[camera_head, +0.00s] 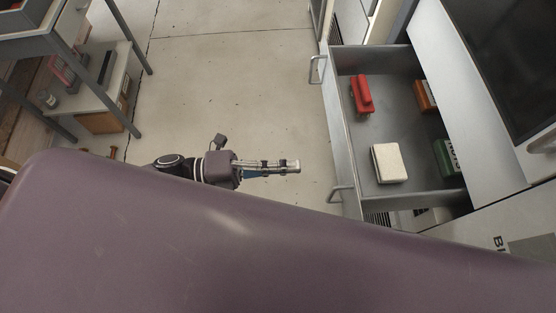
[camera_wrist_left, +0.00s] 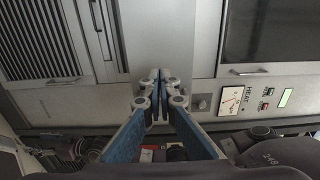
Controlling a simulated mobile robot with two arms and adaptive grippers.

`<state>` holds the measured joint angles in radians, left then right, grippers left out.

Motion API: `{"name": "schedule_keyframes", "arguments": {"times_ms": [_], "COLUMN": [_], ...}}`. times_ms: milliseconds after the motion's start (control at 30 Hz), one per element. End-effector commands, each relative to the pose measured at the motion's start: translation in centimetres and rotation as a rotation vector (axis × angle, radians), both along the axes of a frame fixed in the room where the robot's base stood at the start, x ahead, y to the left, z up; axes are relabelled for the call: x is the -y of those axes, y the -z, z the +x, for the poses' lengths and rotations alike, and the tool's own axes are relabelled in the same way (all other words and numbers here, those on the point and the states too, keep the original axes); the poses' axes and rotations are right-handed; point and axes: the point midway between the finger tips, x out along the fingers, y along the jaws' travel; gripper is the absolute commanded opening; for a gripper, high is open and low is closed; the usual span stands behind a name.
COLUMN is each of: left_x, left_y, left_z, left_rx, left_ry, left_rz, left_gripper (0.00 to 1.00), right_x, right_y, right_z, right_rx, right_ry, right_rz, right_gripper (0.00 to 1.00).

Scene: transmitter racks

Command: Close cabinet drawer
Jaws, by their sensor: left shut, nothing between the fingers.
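The cabinet drawer (camera_head: 395,112) is pulled open at the right in the head view. Its front has two bar handles, a far one (camera_head: 314,68) and a near one (camera_head: 339,194). My left gripper (camera_head: 298,166) is shut and empty, a little left of the drawer front and apart from it in the picture, level with the stretch between the handles. In the left wrist view its blue-sided fingers (camera_wrist_left: 160,78) meet at the tips before a grey cabinet front. My right gripper is not in view.
The drawer holds a red object (camera_head: 361,94), a white block (camera_head: 389,163), an orange-brown item (camera_head: 425,96) and a green box (camera_head: 446,158). A metal-legged table (camera_head: 60,38) stands at the upper left. The floor (camera_head: 235,75) between is clear. A gauge panel (camera_wrist_left: 262,98) shows in the wrist view.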

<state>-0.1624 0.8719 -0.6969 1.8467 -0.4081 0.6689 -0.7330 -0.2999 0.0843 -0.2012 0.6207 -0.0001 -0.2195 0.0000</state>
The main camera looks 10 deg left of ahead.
Motion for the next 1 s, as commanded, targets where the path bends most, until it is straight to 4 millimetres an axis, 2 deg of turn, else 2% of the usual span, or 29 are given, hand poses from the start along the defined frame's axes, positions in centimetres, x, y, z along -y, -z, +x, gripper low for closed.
{"name": "schedule_keyframes", "arguments": {"times_ms": [33,200,400,600,1000], "left_x": [1.2,4.6,7.3,8.4,8.6], "left_y": [-0.5,-0.4,-0.2,0.0,0.1], "left_z": [0.5,1.6,2.5,2.8,2.9], "left_rx": [0.002,0.0,-0.002,-0.003,-0.002], "left_ry": [-0.001,-0.002,-0.002,-0.003,-0.003], "left_rz": [-0.004,-0.003,-0.002,0.001,0.0], "left_gripper": [0.0,0.0,0.0,0.0,0.0], "right_x": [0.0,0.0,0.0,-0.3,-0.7], "right_y": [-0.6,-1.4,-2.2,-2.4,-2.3], "right_z": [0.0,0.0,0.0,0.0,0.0], "right_rx": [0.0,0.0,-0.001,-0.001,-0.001], "right_ry": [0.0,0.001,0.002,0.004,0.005], "right_rz": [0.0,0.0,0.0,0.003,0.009], "right_gripper": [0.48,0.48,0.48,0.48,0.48]}}
